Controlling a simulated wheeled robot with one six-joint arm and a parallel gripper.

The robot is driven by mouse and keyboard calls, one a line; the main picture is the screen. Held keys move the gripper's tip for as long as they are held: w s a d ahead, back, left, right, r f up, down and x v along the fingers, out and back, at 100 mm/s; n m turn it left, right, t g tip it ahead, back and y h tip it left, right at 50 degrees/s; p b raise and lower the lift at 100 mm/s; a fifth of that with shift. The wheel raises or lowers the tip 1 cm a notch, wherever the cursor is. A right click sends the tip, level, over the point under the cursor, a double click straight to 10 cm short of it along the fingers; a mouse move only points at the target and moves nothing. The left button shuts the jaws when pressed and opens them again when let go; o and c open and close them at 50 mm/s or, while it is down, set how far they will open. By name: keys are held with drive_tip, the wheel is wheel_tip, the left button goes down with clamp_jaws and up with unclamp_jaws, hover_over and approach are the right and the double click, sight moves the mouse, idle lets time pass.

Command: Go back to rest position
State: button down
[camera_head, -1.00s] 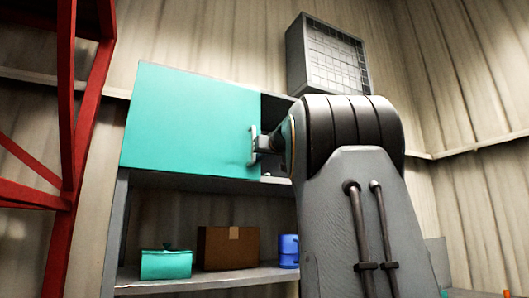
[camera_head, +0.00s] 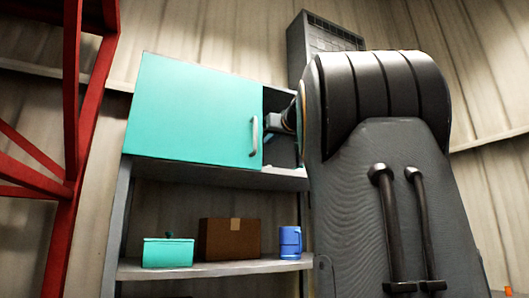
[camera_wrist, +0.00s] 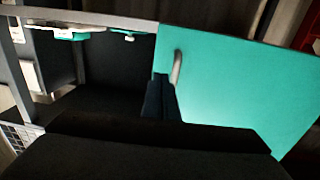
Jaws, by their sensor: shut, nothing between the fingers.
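My gripper (camera_head: 273,122) is shut and empty beside the right edge of a teal sliding door (camera_head: 190,110) on a wall cabinet. It is apart from the door's pale handle (camera_head: 254,135). In the wrist view, the dark fingers (camera_wrist: 159,98) stand just in front of the door's edge, near the handle (camera_wrist: 177,68). The cabinet is open to the right of the door, and its inside is dark. My arm hides the cabinet's right part in the head view.
On the shelf (camera_head: 210,268) below stand a teal lidded box (camera_head: 168,253), a brown carton (camera_head: 230,239) and a blue mug (camera_head: 290,242). A red steel frame (camera_head: 72,160) stands at the left. A grey grilled box (camera_head: 330,38) hangs above.

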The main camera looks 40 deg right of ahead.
drive_tip(key=s+b, duration=0.1)
drive_tip(key=s, duration=0.5)
drive_tip(key=shift+s+a+b, duration=0.2)
drive_tip(key=shift+a+b, duration=0.1)
drive_tip(key=shift+b, duration=0.05)
